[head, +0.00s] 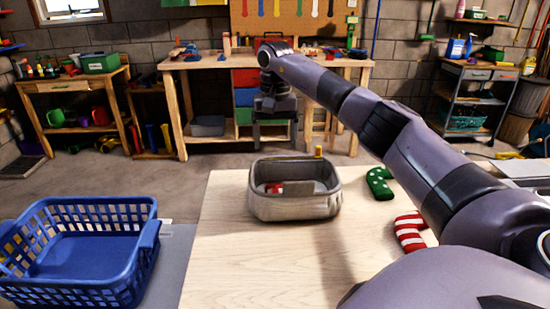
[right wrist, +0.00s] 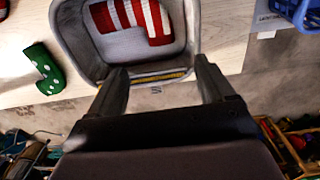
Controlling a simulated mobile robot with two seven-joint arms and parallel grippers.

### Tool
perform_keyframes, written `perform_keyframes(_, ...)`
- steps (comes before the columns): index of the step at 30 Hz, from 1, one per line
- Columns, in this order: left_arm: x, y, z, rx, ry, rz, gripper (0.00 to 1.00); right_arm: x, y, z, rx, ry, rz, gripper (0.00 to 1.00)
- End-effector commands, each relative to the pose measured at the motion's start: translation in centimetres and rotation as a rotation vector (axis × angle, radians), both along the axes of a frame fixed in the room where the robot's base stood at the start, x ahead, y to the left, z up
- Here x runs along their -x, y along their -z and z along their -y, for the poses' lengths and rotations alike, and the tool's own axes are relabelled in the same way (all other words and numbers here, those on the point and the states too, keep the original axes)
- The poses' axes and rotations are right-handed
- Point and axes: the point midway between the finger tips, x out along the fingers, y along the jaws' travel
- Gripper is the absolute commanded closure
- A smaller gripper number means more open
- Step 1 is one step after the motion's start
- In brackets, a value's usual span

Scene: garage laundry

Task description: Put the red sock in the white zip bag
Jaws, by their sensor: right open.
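The white zip bag (head: 295,208) stands open on the light wooden table, looking greyish white with a yellow tab at its back rim. A red-and-white striped sock lies inside the bag, small in the head view (head: 273,187) and large in the right wrist view (right wrist: 140,20). A second red-and-white striped sock (head: 409,232) lies on the table to the right, partly behind my arm. My right gripper (head: 276,138) is open and empty, above and beyond the bag's back rim; its fingers (right wrist: 161,74) show apart in the right wrist view. My left gripper is out of view.
A green sock with white dots (head: 379,184) lies on the table right of the bag. A blue laundry basket (head: 92,279) stands at the left. The table (head: 220,265) is clear in front of the bag. A workbench (head: 200,62) is behind.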

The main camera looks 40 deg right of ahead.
Motion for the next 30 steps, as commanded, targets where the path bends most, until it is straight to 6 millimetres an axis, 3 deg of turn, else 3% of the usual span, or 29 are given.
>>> perform_keyframes(7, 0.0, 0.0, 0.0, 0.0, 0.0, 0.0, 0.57, 0.0, -2.6, 0.0, 0.0, 0.0, 0.0, 0.18)
perform_keyframes(30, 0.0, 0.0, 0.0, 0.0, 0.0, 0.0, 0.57, 0.0, -2.7, 0.0, -0.001, -0.001, -0.001, 0.18)
